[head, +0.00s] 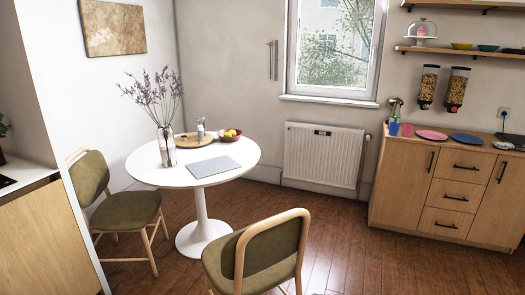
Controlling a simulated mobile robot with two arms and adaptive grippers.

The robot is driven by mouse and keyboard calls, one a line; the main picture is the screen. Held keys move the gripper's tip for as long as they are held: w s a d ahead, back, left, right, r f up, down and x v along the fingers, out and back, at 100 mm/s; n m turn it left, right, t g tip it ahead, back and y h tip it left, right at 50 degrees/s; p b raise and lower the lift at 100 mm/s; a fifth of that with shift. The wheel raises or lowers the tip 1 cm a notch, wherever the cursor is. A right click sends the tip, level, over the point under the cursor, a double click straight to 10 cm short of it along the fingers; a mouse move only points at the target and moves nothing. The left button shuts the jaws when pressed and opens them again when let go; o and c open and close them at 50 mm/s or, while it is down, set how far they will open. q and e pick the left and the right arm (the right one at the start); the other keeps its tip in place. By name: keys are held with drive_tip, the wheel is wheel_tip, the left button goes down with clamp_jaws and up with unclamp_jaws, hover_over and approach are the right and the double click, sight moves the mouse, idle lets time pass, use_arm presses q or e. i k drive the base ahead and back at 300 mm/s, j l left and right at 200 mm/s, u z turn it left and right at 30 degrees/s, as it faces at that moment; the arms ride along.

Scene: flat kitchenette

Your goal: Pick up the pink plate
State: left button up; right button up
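The pink plate (432,135) lies flat on top of the wooden cabinet (400,185) at the right of the head view. A blue plate (466,139) lies just to its right. A pink cup (407,130) and a blue cup (393,128) stand to its left. Neither of my grippers is in view.
A round white table (235,165) with a vase, a tray and a fruit bowl stands left of centre. Green chairs stand at its left (125,215) and in front (262,258). Wooden floor (340,235) is clear between the front chair and the cabinet.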

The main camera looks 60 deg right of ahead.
sight(424, 133)
drive_tip(key=l+z, duration=0.1)
drive_tip(key=l, duration=0.55)
drive_tip(key=l+z, duration=0.1)
drive_tip(key=l, duration=0.5)
drive_tip(key=i+l+z, duration=0.15)
drive_tip(key=l, duration=0.5)
drive_tip(key=l+z, duration=0.1)
drive_tip(key=l, duration=0.55)
drive_tip(key=i+l+z, duration=0.1)
drive_tip(key=l, duration=0.5)
drive_tip(key=i+l+z, duration=0.1)
drive_tip(key=l, duration=0.5)
drive_tip(key=i+l+z, duration=0.1)
drive_tip(key=l, duration=0.5)
drive_tip(key=i+l+z, duration=0.15)
drive_tip(key=i+l, duration=0.15)
drive_tip(key=l, duration=0.3)
drive_tip(key=z, duration=2.75)
